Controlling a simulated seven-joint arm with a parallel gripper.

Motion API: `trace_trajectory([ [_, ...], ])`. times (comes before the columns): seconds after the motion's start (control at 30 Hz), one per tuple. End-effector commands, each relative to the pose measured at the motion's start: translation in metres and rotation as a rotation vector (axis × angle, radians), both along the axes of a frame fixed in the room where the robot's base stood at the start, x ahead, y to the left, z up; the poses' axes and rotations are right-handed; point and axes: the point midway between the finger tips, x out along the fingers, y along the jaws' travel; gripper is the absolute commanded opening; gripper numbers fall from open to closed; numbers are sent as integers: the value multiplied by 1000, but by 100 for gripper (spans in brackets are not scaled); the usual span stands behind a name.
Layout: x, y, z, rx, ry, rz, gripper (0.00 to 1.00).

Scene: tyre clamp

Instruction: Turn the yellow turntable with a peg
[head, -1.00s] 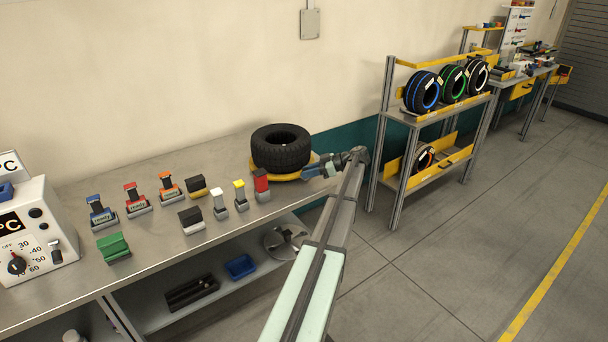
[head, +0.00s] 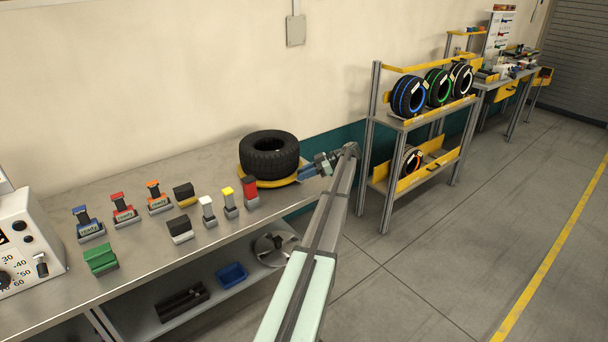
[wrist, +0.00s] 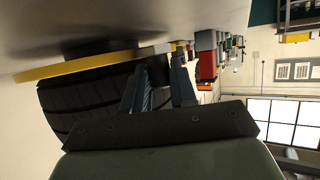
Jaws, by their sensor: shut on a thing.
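The yellow turntable (head: 272,184) sits at the right end of the grey bench, with a black tyre (head: 270,156) lying flat on it. My gripper (head: 318,168) is at the turntable's right edge, low beside the tyre. In the wrist view, which looks upside down, the turntable's yellow edge (wrist: 80,66) and the tyre (wrist: 85,100) are close to the fingers (wrist: 158,82). My gripper is shut on the peg at the turntable's rim; the peg itself is mostly hidden by the fingers.
A grey control box (head: 25,245) is at far left. A rack with tyres (head: 375,125) stands right of the bench. Open floor lies at right.

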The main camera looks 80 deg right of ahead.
Motion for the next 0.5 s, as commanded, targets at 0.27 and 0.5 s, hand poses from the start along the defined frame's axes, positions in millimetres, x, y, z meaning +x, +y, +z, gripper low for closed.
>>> trace_trajectory([
  [0.27, 1, -1, 0, -2, -1, -2, 29],
  [0.5, 0, -1, 0, -1, 0, -2, 36],
])
